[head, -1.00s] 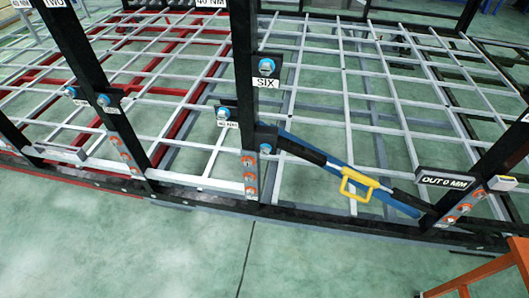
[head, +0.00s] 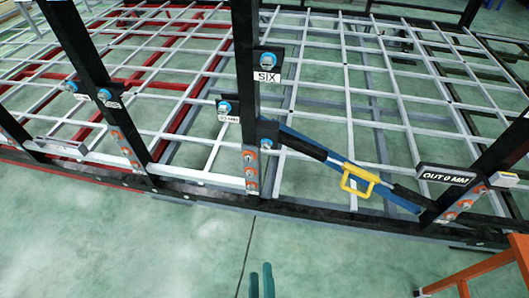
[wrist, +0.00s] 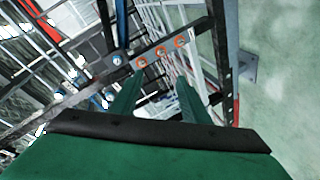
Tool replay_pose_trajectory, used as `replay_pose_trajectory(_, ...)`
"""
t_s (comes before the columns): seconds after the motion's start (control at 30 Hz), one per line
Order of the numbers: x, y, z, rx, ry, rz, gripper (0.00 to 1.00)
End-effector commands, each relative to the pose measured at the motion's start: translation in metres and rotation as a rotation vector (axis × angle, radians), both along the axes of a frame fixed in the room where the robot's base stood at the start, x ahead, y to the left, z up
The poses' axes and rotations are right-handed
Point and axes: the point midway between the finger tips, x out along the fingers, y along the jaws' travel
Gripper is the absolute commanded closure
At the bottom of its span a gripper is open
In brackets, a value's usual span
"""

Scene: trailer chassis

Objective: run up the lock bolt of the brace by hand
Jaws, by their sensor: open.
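The brace (head: 325,158) is a blue and black bar with a yellow handle (head: 358,180), slanting down to the right between two black posts. A blue-headed bolt (head: 266,143) sits on a dark plate at its upper left end; I cannot tell for certain that it is the lock bolt. My gripper (head: 261,270) shows as two green fingertips at the bottom of the head view, below and apart from the frame. In the wrist view its green fingers (wrist: 160,78) are spread and empty. A blue bolt head (wrist: 117,60) lies beyond them, to the left.
Three orange-ringed bolts (wrist: 161,51) sit in a row beyond the fingers. The post labelled SIX (head: 245,70) carries more blue bolts (head: 267,59). A sign (head: 447,175) reads OUT 0 MM. An orange stand (head: 490,268) is at lower right.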

Motion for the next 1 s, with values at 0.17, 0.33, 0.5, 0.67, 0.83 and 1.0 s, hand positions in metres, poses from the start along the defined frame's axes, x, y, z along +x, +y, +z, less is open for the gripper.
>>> replay_pose_trajectory(0.17, 0.06, 0.004, 0.003, -0.437, -0.052, 0.074, 0.58)
replay_pose_trajectory(0.33, 0.114, 0.006, 0.015, -0.85, -0.086, 0.109, 0.58)
replay_pose_trajectory(0.5, 0.168, 0.009, 0.038, -1.254, -0.1, 0.112, 0.58)
replay_pose_trajectory(0.67, 0.214, 0.011, 0.068, -1.607, -0.081, 0.091, 0.58)
replay_pose_trajectory(0.83, 0.245, 0.012, 0.096, -1.871, -0.039, 0.067, 0.58)
replay_pose_trajectory(1.0, 0.257, 0.012, 0.109, -1.986, -0.009, 0.055, 0.58)
